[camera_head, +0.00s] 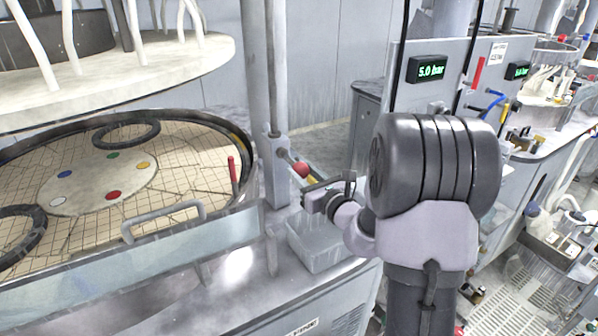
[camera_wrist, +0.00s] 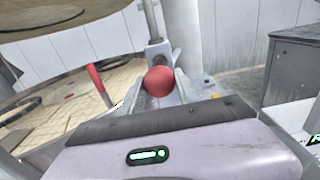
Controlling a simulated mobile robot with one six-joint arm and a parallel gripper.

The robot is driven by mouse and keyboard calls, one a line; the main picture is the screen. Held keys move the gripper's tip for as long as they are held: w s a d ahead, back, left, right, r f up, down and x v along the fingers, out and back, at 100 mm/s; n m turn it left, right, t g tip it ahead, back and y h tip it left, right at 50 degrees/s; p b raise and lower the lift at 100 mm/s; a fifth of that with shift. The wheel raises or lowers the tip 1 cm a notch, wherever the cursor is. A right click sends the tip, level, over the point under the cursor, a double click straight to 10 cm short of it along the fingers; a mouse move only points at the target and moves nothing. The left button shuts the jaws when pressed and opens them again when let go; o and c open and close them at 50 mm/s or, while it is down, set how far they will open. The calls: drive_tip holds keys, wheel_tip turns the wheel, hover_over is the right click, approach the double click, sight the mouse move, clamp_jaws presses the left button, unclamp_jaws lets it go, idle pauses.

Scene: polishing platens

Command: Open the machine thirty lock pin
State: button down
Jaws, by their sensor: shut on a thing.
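The lock pin (camera_head: 290,160) comes out of a grey block (camera_head: 275,172) at the foot of the upright column and ends in a red ball knob. The red knob (camera_head: 301,170) is just left of my gripper in the head view. In the wrist view the red knob (camera_wrist: 158,81) sits between the fingertips of my gripper (camera_wrist: 160,88). My gripper is shut on the knob, with a finger on each side. The pin's rod behind the knob is partly hidden in the wrist view.
A round polishing platen (camera_head: 190,160) with a tiled top lies to the left, with a thin red-handled lever (camera_head: 233,172) at its rim. A clear bin (camera_head: 318,243) is below my gripper. A panel reading 5.0 bar (camera_head: 431,69) stands behind my arm.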

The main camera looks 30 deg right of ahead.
drive_tip(key=shift+f, duration=0.1)
drive_tip(key=c, duration=1.3)
unclamp_jaws()
drive_tip(key=o, duration=0.4)
drive_tip(key=shift+s, duration=0.3)
drive_tip(key=shift+o, duration=0.2)
drive_tip(key=shift+w, duration=0.15)
drive_tip(key=s+b, duration=0.7)
drive_tip(key=s, duration=1)
drive_tip(key=shift+s+d, duration=0.25)
